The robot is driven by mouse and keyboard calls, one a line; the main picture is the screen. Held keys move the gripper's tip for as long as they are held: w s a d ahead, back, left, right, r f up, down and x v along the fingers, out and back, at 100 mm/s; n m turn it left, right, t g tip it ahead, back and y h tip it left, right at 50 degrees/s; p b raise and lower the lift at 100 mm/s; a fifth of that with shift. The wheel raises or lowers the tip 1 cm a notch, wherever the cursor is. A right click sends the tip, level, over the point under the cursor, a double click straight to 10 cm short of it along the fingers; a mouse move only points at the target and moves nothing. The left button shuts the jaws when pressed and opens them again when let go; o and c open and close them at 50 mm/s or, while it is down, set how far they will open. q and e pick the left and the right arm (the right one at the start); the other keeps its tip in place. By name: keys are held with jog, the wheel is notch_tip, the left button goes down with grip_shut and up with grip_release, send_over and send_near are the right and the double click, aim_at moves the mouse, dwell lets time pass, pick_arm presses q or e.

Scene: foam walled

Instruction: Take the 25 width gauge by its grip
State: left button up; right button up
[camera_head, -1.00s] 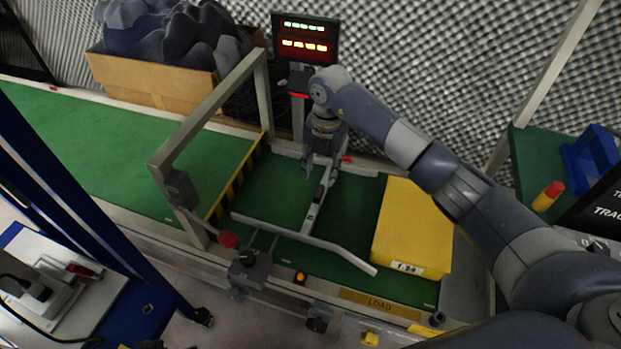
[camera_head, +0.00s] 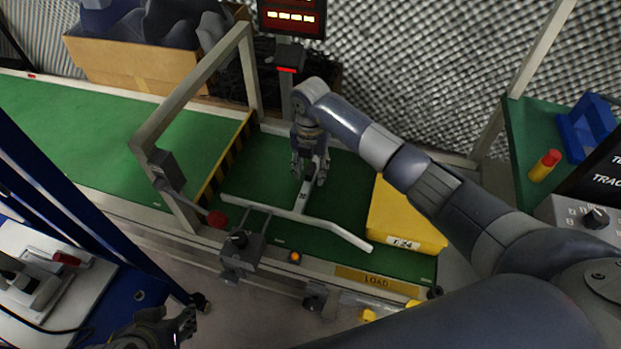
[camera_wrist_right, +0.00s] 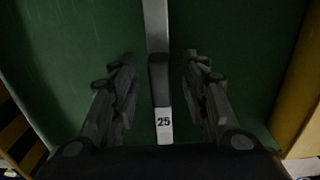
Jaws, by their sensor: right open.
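The 25 width gauge (camera_head: 337,235) is a grey T-shaped bar lying on the green belt. Its long crossbar is on the near side and its stem runs back under my right gripper (camera_head: 310,178). In the right wrist view the stem shows a dark grip (camera_wrist_right: 159,82) and a white label reading 25 (camera_wrist_right: 164,124). My right gripper (camera_wrist_right: 158,70) is open there, one finger on each side of the grip, with gaps on both sides. My left gripper (camera_head: 172,328) is at the bottom left, partly cut off, away from the gauge; its jaws are unclear.
A yellow block (camera_head: 402,218) marked 24 lies right of the gauge. A metal frame (camera_head: 190,85) with a striped edge stands to the left, with a red knob (camera_head: 217,218) near the crossbar. A lit display post (camera_head: 289,57) stands behind.

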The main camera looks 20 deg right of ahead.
jog(key=shift+f, duration=0.15)
jog(key=shift+c, duration=0.6)
grip_shut()
